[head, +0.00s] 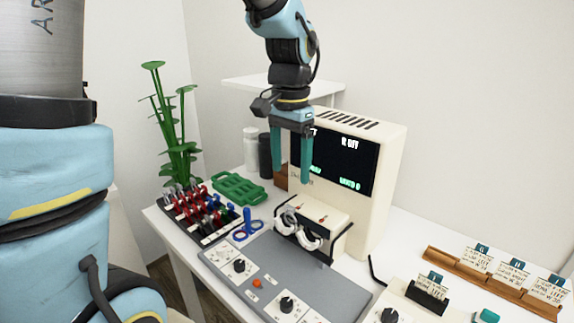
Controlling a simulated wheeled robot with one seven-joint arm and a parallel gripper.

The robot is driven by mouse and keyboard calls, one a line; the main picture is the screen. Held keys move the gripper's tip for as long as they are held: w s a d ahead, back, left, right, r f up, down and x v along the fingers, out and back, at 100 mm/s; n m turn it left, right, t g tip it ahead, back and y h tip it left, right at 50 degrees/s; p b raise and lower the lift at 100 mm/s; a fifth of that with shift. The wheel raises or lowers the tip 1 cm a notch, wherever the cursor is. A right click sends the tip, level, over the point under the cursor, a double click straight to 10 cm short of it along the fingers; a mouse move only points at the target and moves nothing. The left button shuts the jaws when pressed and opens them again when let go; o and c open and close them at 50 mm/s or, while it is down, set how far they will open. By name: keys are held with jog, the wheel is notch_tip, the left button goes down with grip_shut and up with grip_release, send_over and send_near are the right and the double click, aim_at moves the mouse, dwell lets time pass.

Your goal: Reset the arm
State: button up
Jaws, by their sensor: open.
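My gripper (291,156) hangs from my arm in the upper middle of the head view, with its two teal fingers pointing down. The fingers are apart and nothing shows between them. It is in front of the cream machine with a dark screen (345,165) and covers part of that screen's left side. In the picture its fingertips are above the cream box with two white rings (315,222) and apart from it. Part of my arm also fills the left edge of the view.
A grey control panel (275,262) with knobs lies on the white table. A black rack (192,230) of red, blue and green items, a green tray (238,188) and a green plant (177,140) stand left. A wooden card rail (455,268) lies right. Open air surrounds the upper arm.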

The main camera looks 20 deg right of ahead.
jog(key=a+f+n, duration=0.2)
jog(key=a+n, duration=0.1)
jog(key=a, duration=0.5)
jog(key=a+f+n+t, duration=0.1)
jog(key=a+n, duration=0.3)
jog(key=a, duration=0.5)
jog(key=w+a+f+n, duration=0.1)
jog(key=a+f+n, duration=0.2)
jog(key=a, duration=0.5)
jog(key=shift+a+f+n+t, duration=0.15)
jog(key=shift+f+n+t, duration=0.2)
jog(key=shift+n, duration=0.25)
